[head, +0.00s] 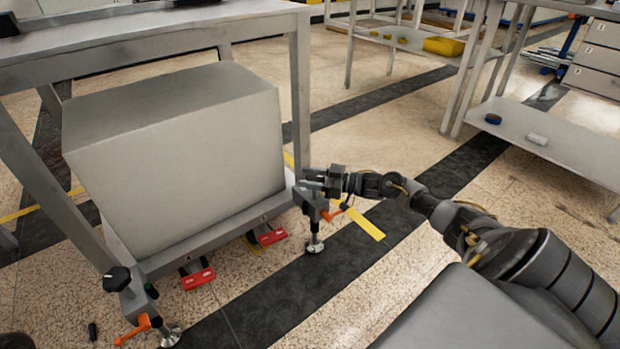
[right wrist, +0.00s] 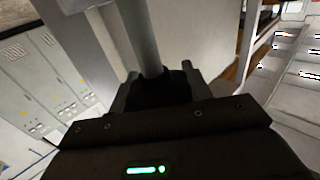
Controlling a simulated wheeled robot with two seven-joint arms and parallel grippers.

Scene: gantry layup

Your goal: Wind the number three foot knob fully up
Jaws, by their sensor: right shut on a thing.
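The grey cart frame (head: 215,238) carries a large grey block (head: 175,150) and has a levelling foot at each near corner. My right gripper (head: 325,181) is at the right corner's foot (head: 314,243), shut on its knob. The knob is mostly hidden by the jaws in the head view. In the right wrist view a dark knob (right wrist: 160,90) sits between the two fingers, with a grey rod beyond it. The right foot's round pad is at the floor. The left corner's foot has a bare black knob (head: 116,279) on top. I cannot read any foot number. My left gripper is out of view.
Orange levers stick out at the right foot (head: 333,214) and the left foot (head: 135,329). Red pedals (head: 198,277) lie under the frame's front edge. Shelving stands at the right. The floor before the frame is mostly clear.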

